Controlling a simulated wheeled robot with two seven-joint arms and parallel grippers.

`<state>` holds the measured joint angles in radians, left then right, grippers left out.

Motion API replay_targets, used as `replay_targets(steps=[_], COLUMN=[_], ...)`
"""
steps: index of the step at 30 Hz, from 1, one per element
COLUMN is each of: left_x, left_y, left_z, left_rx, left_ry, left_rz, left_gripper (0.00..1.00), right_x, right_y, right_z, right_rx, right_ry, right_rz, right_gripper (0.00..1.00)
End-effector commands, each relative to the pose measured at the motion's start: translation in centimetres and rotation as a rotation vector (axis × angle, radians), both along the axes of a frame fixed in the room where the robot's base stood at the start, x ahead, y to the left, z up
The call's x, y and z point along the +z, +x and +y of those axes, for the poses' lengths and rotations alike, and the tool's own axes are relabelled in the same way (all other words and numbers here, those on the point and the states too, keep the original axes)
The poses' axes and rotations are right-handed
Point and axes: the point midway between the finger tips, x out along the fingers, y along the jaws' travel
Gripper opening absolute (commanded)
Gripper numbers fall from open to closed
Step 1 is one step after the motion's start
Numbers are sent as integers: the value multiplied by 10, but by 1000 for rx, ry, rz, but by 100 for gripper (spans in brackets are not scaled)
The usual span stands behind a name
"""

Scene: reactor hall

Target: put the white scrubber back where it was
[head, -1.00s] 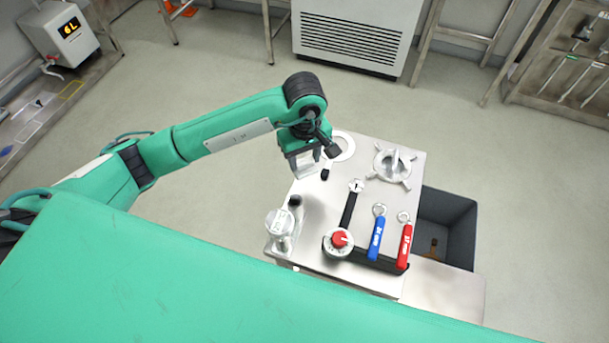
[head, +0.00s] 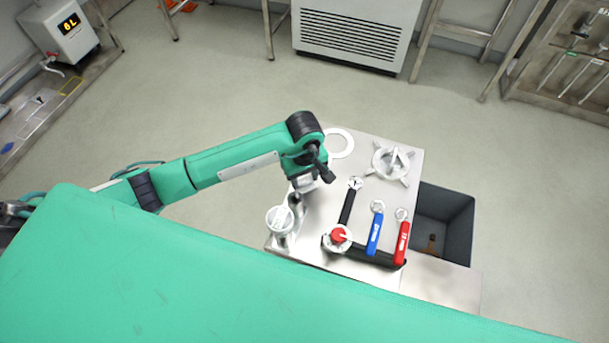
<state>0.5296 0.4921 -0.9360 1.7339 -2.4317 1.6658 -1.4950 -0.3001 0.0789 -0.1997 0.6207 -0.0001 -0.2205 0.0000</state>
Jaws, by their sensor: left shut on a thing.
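My left gripper (head: 302,187) is over the left edge of the steel-topped bench (head: 310,238), with its fingers pointing down. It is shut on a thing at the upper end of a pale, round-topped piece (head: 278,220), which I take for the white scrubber. The gripper hides the exact grip. The white scrubber is at the bench's front left corner, and I cannot tell whether it touches the top. A flat white ring (head: 347,136) lies on the bench beyond the gripper, with nothing standing in it. My right gripper is not in view.
Right of the gripper are a red knob (head: 339,235), a blue-handled lever (head: 374,236), a red-handled lever (head: 402,240) and a spoked metal handwheel (head: 397,163). A dark open bin (head: 458,211) stands right of the bench.

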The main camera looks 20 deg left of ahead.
Motion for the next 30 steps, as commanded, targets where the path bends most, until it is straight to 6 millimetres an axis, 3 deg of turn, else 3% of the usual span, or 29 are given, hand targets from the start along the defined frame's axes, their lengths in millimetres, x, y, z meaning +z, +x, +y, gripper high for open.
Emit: replay_targets(steps=[3, 4, 6, 7, 20, 30], left_x=[-4, -3, -2, -2, 7, 77], left_y=[1, 0, 0, 0, 1, 1], left_z=[0, 0, 0, 0, 0, 0], left_rx=[0, 0, 0, 0, -1, -2], left_ry=[1, 0, 1, 1, 1, 1], left_rz=[-1, -1, -1, -1, -4, -6], left_gripper=[26, 50, 64, 66, 66, 66], right_x=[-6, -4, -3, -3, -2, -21], right_y=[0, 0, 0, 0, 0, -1], right_z=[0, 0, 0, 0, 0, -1], right_rx=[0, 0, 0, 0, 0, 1], right_ry=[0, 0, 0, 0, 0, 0], right_rz=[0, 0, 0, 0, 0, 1], right_gripper=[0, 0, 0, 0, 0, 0])
